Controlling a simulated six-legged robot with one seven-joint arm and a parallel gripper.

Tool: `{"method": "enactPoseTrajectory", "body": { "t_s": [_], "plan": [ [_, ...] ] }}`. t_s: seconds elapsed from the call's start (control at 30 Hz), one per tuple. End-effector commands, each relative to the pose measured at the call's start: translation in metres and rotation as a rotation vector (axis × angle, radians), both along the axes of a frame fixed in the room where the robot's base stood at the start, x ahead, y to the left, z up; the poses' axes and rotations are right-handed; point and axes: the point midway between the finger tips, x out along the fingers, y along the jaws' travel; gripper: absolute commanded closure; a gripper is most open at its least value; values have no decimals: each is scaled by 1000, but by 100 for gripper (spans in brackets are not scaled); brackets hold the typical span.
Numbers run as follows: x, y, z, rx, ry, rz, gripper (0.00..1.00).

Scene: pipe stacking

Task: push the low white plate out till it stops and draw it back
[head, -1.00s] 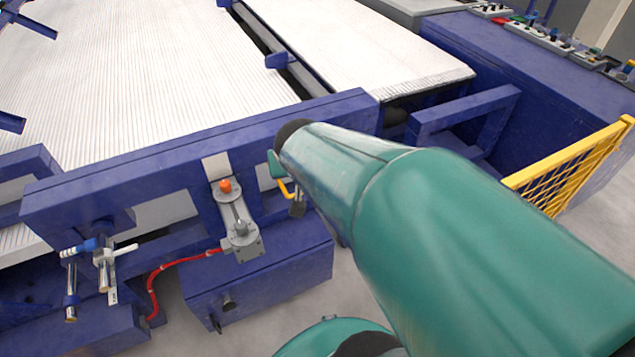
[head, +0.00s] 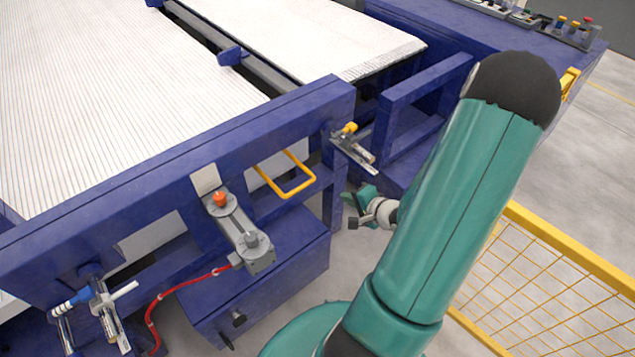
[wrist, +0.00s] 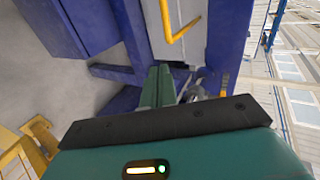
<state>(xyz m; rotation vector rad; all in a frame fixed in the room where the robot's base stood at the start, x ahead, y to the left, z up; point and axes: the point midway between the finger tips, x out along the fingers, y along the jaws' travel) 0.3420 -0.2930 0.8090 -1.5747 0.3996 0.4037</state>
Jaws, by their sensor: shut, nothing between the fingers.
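A whitish plate (wrist: 182,46) shows in the wrist view, edge toward me, with a yellow U-shaped handle (wrist: 176,30) at it. In the head view the yellow handle (head: 288,190) sticks out from an opening in the blue frame. White surface shows low behind the frame's left opening (head: 150,237); I cannot tell if it is the same plate. My gripper (head: 360,207) is right of the handle and apart from it, in front of the frame's right end. In the wrist view its green fingers (wrist: 158,84) are together and empty, pointing toward the blue frame.
The blue frame (head: 190,150) spans the front. A grey lever unit (head: 240,232) with an orange knob and a red hose (head: 180,282) sit to the left. A metal clamp with a yellow knob (head: 352,150) is above my gripper. A yellow mesh fence (head: 545,275) stands at right.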

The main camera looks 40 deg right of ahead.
Motion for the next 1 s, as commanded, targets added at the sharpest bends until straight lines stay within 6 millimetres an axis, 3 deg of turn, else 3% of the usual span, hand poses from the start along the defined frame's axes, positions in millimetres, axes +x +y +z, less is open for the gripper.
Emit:
{"method": "enactPoseTrajectory", "body": {
  "t_s": [0.1, 0.27, 0.7, 1.0],
  "plan": [
    [-3, 0, -3, 44, -27, -12, 100],
    [9, -2, -9, 43, -29, -7, 100],
    [85, -2, -48, 41, -29, -6, 100],
    [123, -1, -55, 39, -29, -10, 100]
  ]
}}
